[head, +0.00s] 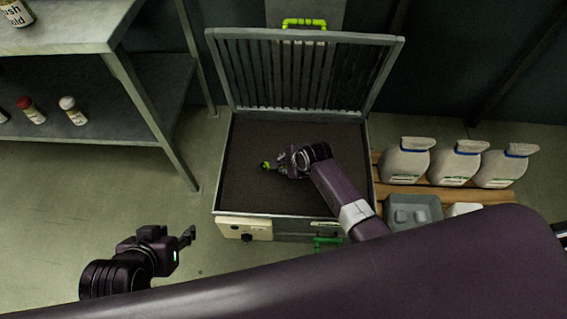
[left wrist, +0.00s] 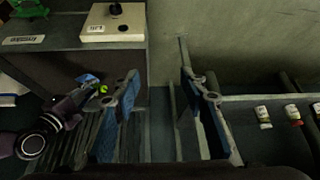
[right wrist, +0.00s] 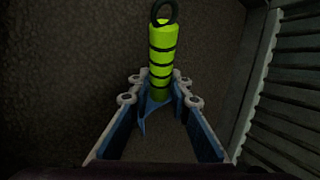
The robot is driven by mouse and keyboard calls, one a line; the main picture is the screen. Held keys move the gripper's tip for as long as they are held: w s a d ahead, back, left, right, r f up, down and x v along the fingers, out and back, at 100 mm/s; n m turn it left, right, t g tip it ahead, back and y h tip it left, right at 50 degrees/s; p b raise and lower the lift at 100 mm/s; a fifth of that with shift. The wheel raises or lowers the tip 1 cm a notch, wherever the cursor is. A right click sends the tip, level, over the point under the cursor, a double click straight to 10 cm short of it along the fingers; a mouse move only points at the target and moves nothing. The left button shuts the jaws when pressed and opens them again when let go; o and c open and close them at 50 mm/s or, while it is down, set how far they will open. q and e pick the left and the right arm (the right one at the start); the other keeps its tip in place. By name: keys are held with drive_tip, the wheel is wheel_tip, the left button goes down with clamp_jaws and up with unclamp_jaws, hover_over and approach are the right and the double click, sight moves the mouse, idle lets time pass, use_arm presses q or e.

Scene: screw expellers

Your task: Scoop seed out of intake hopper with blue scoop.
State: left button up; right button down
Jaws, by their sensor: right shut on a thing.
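The intake hopper (head: 222,160) stands open, with a bed of dark brown seed (head: 262,135) inside. My right gripper (head: 277,165) is over the seed near the hopper's middle, shut on the blue scoop's lime-green, black-banded handle (right wrist: 163,55). In the left wrist view, a blue part of the scoop (left wrist: 88,78) shows beside the right gripper. Whether the scoop's bowl holds seed cannot be told. My left gripper (head: 190,236) is outside the hopper, at its lower left. Its fingers are spread and empty in the left wrist view (left wrist: 163,100).
The slatted lid (head: 398,65) stands raised at the hopper's back. White jugs (head: 407,160) and a grey container (head: 413,208) stand on a pallet at right. A metal shelf (head: 150,110) with small bottles stands at left. Clear floor lies between shelf and hopper.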

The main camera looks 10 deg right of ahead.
drive_tip(key=shift+f+b, duration=0.35)
drive_tip(key=shift+f, duration=0.3)
use_arm(q)
drive_tip(key=shift+w+d+r+t+h, duration=0.1)
drive_tip(key=shift+w+d+r+t, duration=0.15)
drive_tip(key=shift+w+r+t, duration=0.4)
drive_tip(key=shift+w+d+r+t+h, duration=0.15)
drive_tip(key=shift+w+d+r, duration=0.2)
drive_tip(key=shift+w, duration=0.65)
drive_tip(key=shift+w+d+r+t+h, duration=0.1)
drive_tip(key=shift+w+d+r+t, duration=0.1)
drive_tip(key=shift+w+r+t, duration=0.45)
use_arm(e)
drive_tip(key=shift+d+f, duration=0.1)
drive_tip(key=shift+f, duration=0.05)
use_arm(q)
drive_tip(key=shift+w+f, duration=0.1)
drive_tip(key=shift+w, duration=0.15)
drive_tip(key=shift+w+d+r, duration=0.1)
drive_tip(key=shift+w+r, duration=0.1)
drive_tip(key=shift+w, duration=0.05)
use_arm(e)
drive_tip(key=shift+f, duration=0.1)
use_arm(q)
drive_tip(key=shift+w, duration=0.1)
drive_tip(key=shift+w+d+r+t+b, duration=0.4)
drive_tip(key=shift+w+r+t, duration=0.15)
drive_tip(key=shift+w+r, duration=0.3)
use_arm(e)
drive_tip(key=shift+f, duration=0.35)
